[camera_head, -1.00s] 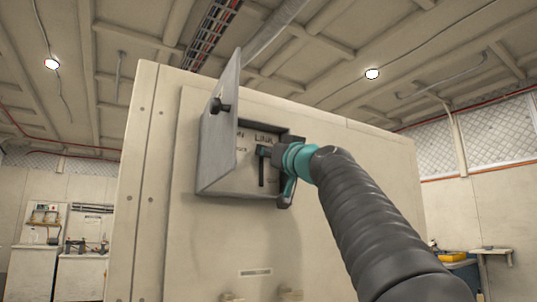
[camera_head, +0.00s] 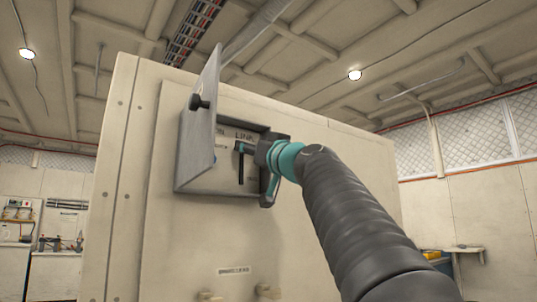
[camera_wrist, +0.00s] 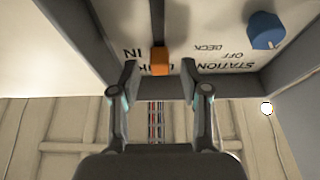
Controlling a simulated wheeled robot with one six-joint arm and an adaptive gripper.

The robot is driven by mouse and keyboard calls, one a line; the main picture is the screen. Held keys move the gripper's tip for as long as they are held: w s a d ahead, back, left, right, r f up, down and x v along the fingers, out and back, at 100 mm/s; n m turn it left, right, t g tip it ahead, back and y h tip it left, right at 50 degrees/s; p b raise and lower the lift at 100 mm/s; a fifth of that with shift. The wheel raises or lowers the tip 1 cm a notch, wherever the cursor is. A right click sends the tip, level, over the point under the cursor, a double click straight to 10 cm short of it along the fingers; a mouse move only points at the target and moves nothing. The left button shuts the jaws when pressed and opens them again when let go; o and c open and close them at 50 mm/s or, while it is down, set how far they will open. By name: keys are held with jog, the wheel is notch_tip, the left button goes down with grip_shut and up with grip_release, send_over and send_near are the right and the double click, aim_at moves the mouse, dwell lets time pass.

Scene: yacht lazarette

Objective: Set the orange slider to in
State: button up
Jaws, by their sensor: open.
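The orange slider (camera_wrist: 159,62) shows in the wrist view at the lower end of a dark slot (camera_wrist: 157,20) on a white panel, beside the upside-down word IN. My gripper (camera_wrist: 159,78) is open, with one finger on each side of the slider in the picture. Gaps show on both sides; I cannot tell how deep the fingers reach. A label below the slider is partly hidden. In the head view my gripper (camera_head: 242,165) is at the opening of a grey wall box (camera_head: 205,180); the slider is hidden there.
A blue knob (camera_wrist: 265,30) with the labels DECK, OFF and STATION is on the same panel. The box's open door (camera_head: 203,120) stands out on the left, with a black knob. The box walls are close around my gripper. Small fittings (camera_head: 235,270) sit lower on the cabinet.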

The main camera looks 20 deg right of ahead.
jog(key=v, duration=1)
jog(key=shift+s, duration=0.25)
jog(key=shift+f, duration=0.1)
